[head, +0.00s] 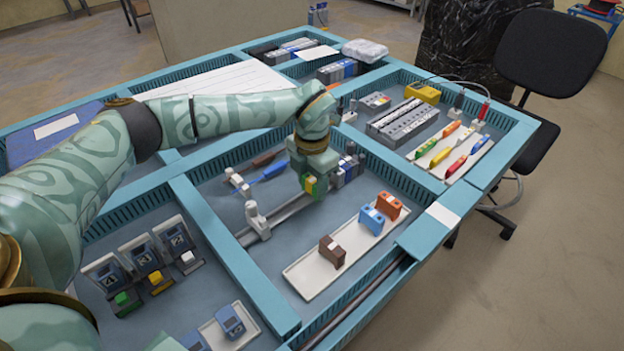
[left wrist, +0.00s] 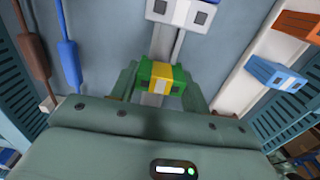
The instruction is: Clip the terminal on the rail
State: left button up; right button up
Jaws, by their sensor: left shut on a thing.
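My left gripper (head: 314,184) is shut on a green-and-yellow terminal (head: 311,188). In the left wrist view, the terminal (left wrist: 160,78) sits between the two fingers (left wrist: 162,85). The grey metal rail (head: 288,212) runs beneath the gripper, and it also shows in the left wrist view (left wrist: 166,42). The terminal is at or just above the rail; I cannot tell whether they touch. A pale end stop (head: 257,218) stands at the rail's near end. Grey and blue terminals (head: 347,170) stand on the far part of the rail, partly hidden by the gripper. My right gripper is not in view.
A white tray (head: 307,276) right of the rail bears brown (head: 332,251), blue (head: 372,220) and orange (head: 388,206) terminals. Blue and brown cable pieces (head: 262,172) lie left of the rail. Slotted teal walls and dividers (head: 222,237) enclose the compartment.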

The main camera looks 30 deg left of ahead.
pick_arm(q)
jog(key=shift+f, duration=0.3)
jog(key=o, duration=1.6)
jog(key=shift+c, duration=0.2)
jog(key=shift+r, duration=0.1)
notch_tip(320, 180, up, 8)
jog(key=p, duration=0.6)
jog(key=shift+f, duration=0.3)
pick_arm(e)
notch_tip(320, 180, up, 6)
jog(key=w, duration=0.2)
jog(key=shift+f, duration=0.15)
